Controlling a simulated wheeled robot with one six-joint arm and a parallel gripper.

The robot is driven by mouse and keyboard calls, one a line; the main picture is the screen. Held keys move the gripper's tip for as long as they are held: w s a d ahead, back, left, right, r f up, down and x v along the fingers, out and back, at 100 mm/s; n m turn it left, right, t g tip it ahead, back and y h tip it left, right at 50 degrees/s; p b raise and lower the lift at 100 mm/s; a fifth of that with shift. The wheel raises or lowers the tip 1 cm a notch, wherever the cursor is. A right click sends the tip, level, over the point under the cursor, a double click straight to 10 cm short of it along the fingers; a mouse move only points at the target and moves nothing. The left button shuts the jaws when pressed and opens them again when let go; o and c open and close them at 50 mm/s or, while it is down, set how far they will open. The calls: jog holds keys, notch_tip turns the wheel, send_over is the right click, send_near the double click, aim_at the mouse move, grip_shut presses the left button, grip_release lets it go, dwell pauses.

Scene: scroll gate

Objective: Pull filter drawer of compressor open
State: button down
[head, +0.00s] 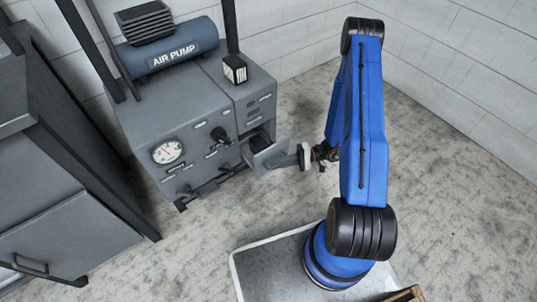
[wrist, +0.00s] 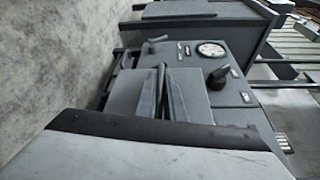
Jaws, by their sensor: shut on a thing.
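The compressor (head: 170,110) is a grey cabinet with a blue tank marked AIR PUMP on top and a round dial on its front. Its filter drawer (head: 270,152) stands partly out of the front at the right, with a dark inside showing behind its light grey front. My gripper (head: 288,160) is at the drawer's front and is shut on its handle; the jaws hide most of the handle. In the wrist view, the compressor front (wrist: 235,95) lies sideways, and a large pale block fills the bottom, hiding the grip.
A dark grey cabinet (head: 60,190) stands at the left. The dial (head: 168,152), a black knob (head: 219,135) and low handles are on the compressor front. A small dark box (head: 235,69) sits on top. The concrete floor (head: 230,215) in front is clear.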

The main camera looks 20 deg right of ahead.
jog(key=shift+s+d, duration=0.25)
jog(key=shift+s, duration=0.35)
jog(key=shift+s+d, duration=0.2)
jog(key=shift+s, duration=0.4)
jog(key=c, duration=1.8)
grip_release()
jog(key=shift+c, duration=0.2)
jog(key=s+d+r, duration=0.1)
jog(key=d, duration=1.6)
jog(key=shift+s+d+r, duration=0.15)
jog(key=shift+d, duration=0.05)
